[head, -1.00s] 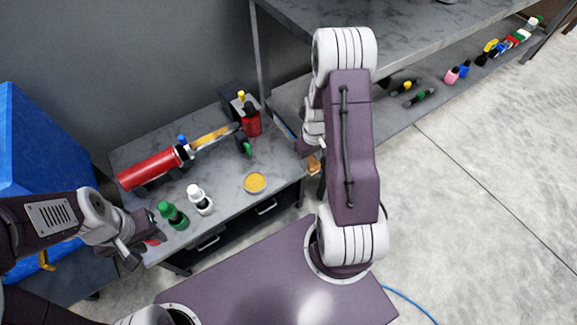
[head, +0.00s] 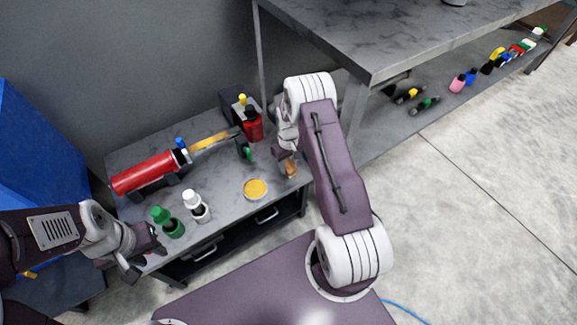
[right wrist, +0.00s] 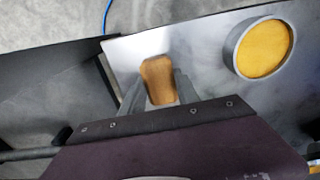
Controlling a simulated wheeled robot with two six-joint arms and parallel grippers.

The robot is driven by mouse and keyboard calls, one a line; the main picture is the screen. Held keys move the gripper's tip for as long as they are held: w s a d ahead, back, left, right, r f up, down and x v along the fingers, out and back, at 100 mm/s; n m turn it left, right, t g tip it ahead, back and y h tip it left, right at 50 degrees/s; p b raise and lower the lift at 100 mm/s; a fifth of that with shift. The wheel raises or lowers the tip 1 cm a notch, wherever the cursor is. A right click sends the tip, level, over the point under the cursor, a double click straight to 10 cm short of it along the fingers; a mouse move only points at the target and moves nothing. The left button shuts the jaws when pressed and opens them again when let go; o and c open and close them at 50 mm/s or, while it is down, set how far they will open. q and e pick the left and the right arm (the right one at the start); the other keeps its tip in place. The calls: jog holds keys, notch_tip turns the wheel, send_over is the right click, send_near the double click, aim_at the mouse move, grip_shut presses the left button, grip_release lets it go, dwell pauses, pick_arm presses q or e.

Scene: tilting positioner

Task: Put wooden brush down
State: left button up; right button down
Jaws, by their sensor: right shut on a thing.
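The wooden brush (right wrist: 158,78) is a brown wooden piece between the fingers of my right gripper (right wrist: 158,92) in the right wrist view. In the head view the brush (head: 291,168) shows as a small brown shape over the right end of the grey workbench (head: 228,220). My right gripper (head: 284,157) is shut on it there. I cannot tell whether the brush touches the bench top. My left gripper (head: 142,262) is at the bench's front left; its finger gap is not clear.
A round tin with yellow content (head: 255,188) stands left of the brush. A shelf table (head: 400,40) rises at the right. Bench top between tin and brush is clear.

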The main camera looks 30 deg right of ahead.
aim_at(289, 164)
jog(key=shift+r, duration=0.1)
jog(key=c, duration=0.9)
grip_release()
notch_tip(289, 164, up, 12)
jog(key=p, duration=0.5)
jog(key=s+a+r, duration=0.5)
jog(key=s, duration=0.4)
jog(key=s+a+r+m+t, duration=0.1)
jog(key=s+a+r, duration=0.5)
jog(key=s, duration=0.3)
jog(key=shift+s+r, duration=0.2)
jog(key=shift+s, duration=0.1)
